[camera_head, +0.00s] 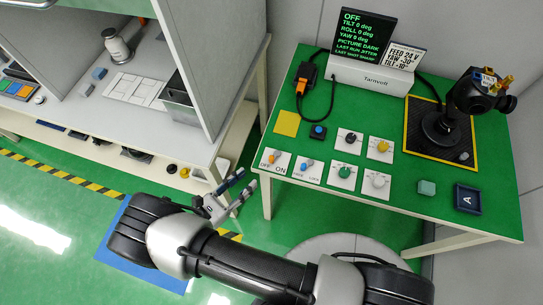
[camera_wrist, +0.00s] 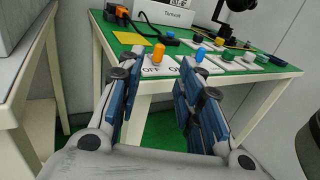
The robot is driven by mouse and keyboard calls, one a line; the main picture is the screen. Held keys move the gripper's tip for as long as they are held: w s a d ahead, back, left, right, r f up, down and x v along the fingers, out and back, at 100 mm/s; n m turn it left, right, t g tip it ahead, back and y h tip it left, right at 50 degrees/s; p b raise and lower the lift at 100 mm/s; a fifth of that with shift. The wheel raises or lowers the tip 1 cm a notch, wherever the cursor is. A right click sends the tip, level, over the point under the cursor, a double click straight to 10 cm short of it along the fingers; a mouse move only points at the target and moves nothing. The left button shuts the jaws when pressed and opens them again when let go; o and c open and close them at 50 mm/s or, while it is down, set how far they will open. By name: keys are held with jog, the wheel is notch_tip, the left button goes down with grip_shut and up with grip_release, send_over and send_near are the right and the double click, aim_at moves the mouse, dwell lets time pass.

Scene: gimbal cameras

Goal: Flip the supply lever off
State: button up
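The supply lever (camera_head: 272,159) is an orange lever on a white plate marked OFF at left and ON at right, at the green table's near left corner. It also shows in the wrist view (camera_wrist: 158,54), standing up between the two words; which side it is set to is hard to tell. My gripper (camera_head: 241,185) is open and empty, off the table's edge, to the left and short of the plate. In the wrist view its two blue-padded fingers (camera_wrist: 155,85) stand apart, with the lever showing beyond the gap. Nothing touches the lever.
A blue-lever plate (camera_head: 307,168) sits just right of the supply plate; more knob plates are beyond. A display (camera_head: 361,40) reads OFF, with PICTURE DARK below. A gimbal camera (camera_head: 442,130) stands on a mat at right. A grey workbench (camera_head: 190,125) is close on the left.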

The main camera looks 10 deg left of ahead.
aim_at(272, 157)
jog(key=b+x, duration=0.1)
jog(key=x, duration=1.1)
jog(key=shift+d, duration=0.1)
grip_shut()
